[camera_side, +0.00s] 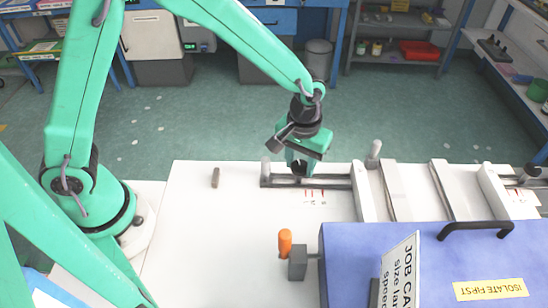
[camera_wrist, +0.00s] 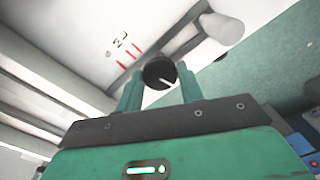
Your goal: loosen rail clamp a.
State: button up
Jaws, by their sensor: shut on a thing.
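A black round clamp knob (camera_wrist: 158,72) with a white pointer line sits between my two green fingers in the wrist view. My gripper (camera_wrist: 161,82) is shut on it, one finger on each side. In the side view my gripper (camera_side: 299,165) points down at the left part of a dark slotted rail (camera_side: 335,186), and hides most of the knob there. The rail also shows in the wrist view (camera_wrist: 182,42). Short red marks (camera_wrist: 127,57) lie on the white surface beside the rail. No letter naming the clamp is readable.
A blue-purple box (camera_side: 345,260) with a job card (camera_side: 400,270) stands at front right. An orange-handled part (camera_side: 285,243) is beside it. An upright grey post (camera_side: 374,152) and pale crossbars (camera_side: 395,188) stand right of my gripper. The white table (camera_side: 205,235) is mostly clear at left.

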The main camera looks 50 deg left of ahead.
aim_at(300, 165)
jog(key=o, duration=1)
jog(key=shift+r, duration=3.9)
jog(key=shift+r, duration=0.1)
